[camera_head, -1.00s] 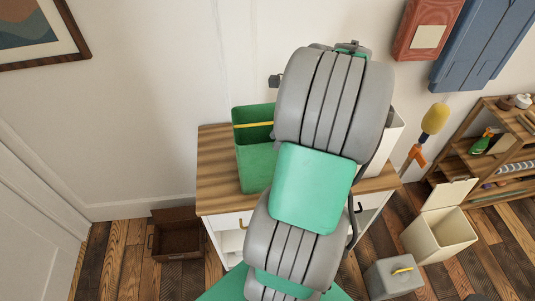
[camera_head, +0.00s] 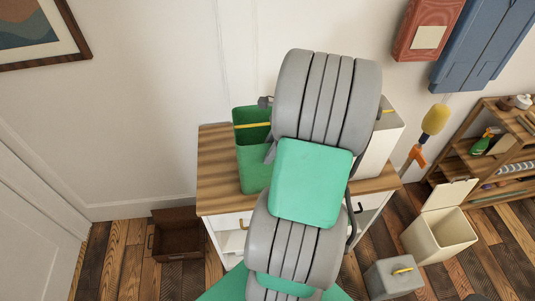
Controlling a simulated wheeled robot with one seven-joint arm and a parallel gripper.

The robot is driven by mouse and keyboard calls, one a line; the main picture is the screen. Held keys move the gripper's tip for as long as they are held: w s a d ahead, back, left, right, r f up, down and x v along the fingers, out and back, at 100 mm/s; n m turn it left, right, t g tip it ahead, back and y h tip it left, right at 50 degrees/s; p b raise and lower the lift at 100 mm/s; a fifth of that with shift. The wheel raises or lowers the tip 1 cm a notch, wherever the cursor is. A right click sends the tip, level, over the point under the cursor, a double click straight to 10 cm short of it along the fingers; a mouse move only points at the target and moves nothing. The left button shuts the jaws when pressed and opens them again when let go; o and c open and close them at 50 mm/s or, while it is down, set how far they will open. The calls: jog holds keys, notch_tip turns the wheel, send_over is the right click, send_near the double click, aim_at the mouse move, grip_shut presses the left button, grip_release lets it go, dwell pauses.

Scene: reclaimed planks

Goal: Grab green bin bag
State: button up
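A green, open-topped, upright bag or bin (camera_head: 253,165) stands on the wooden top of a white cabinet, left of my arm. A yellow strip crosses its upper part. I take it as the green bin bag. My arm covers its right side. My gripper is mostly hidden behind my own arm. Only small grey parts, perhaps of the gripper (camera_head: 270,152), show at the arm's left edge, close to the green bag's right side. Its fingers cannot be made out, nor whether they touch the bag.
The cabinet's wooden top (camera_head: 217,165) is bare at the left. A pale container (camera_head: 382,140) stands right of my arm. On the floor are a brown box (camera_head: 178,235), a grey box with yellow handle (camera_head: 393,278) and a cream bin (camera_head: 438,238). A shelf (camera_head: 490,150) stands right.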

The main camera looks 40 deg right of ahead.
jog(key=shift+f, duration=0.1)
dwell(0.3)
grip_shut()
dwell(1.3)
